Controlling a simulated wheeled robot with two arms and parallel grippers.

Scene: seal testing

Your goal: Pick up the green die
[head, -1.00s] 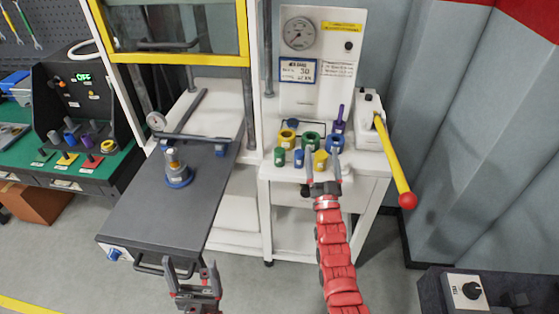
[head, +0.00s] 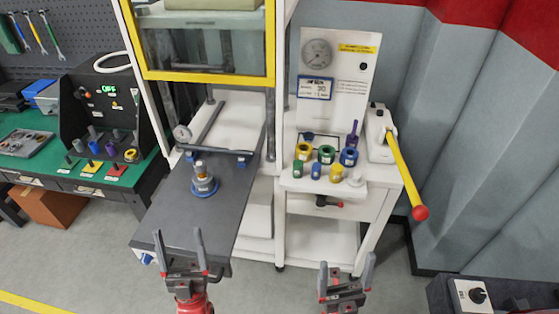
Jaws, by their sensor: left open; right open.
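Two green pieces stand on the white shelf (head: 313,184) of the press stand. One is a green ring-shaped piece (head: 326,154) in the back row, between a yellow ring (head: 303,151) and a blue ring (head: 348,156). The other is a small green cylinder (head: 298,168) at the left of the front row. I cannot tell from looks alone which is the die. My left gripper (head: 179,246) is open and empty at the front edge of the dark table. My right gripper (head: 347,268) is open and empty, low in front of the stand, apart from all pieces.
A small blue cylinder (head: 316,171), a yellow one (head: 336,173) and a pale piece (head: 356,180) share the front row. A purple tool (head: 352,134) stands behind. A yellow lever (head: 404,175) with a red knob slants at the right. A blue-based fitting (head: 204,187) stands on the dark table.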

